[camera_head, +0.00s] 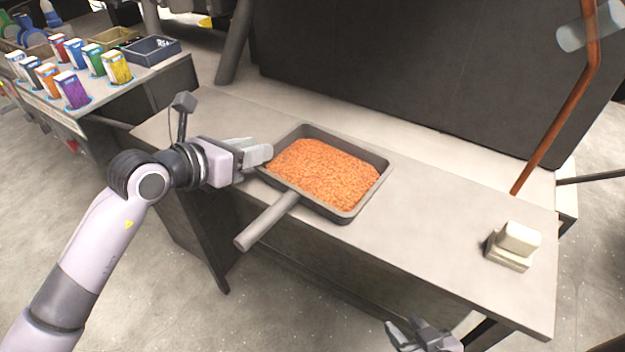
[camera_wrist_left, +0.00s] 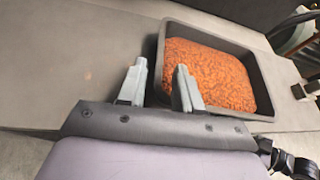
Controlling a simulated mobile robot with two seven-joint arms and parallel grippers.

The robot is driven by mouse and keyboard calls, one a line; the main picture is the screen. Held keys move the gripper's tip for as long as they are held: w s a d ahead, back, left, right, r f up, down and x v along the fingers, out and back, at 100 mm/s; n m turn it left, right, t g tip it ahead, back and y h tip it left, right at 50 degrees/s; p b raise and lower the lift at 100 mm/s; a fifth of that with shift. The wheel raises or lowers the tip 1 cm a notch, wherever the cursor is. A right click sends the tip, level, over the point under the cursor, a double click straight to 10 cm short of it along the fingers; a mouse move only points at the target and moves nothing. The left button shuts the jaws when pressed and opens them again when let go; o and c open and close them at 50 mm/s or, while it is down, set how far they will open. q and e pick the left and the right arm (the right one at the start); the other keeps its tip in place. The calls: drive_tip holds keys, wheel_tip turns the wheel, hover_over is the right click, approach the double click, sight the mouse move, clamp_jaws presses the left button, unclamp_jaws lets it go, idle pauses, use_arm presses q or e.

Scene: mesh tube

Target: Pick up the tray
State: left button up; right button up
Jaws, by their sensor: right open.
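The dark grey rectangular tray (camera_head: 361,207), full of orange-brown granules (camera_head: 325,172), lies on the light bench. In the left wrist view the tray (camera_wrist_left: 232,43) is at the upper right. My left gripper (camera_head: 262,152) is at the tray's left wall. Its fingers (camera_wrist_left: 160,88) are apart, one outside the wall and one over the inside, with the wall between them; I cannot tell if they touch it. My right gripper (camera_head: 424,334) is open and empty at the bottom edge of the head view, away from the tray.
A grey cylindrical bar (camera_head: 268,221) juts past the bench's front edge beside the tray. A cream block on a base (camera_head: 514,243) stands at the bench's right end. The bench top (camera_head: 430,230) between is clear. Several coloured boxes (camera_head: 72,90) stand on a side table at left.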

use_arm(q)
drive_tip(key=shift+f+x, duration=0.2)
drive_tip(key=shift+x, duration=2.15)
drive_tip(key=shift+s, duration=0.2)
drive_tip(key=shift+r, duration=0.1)
clamp_jaws()
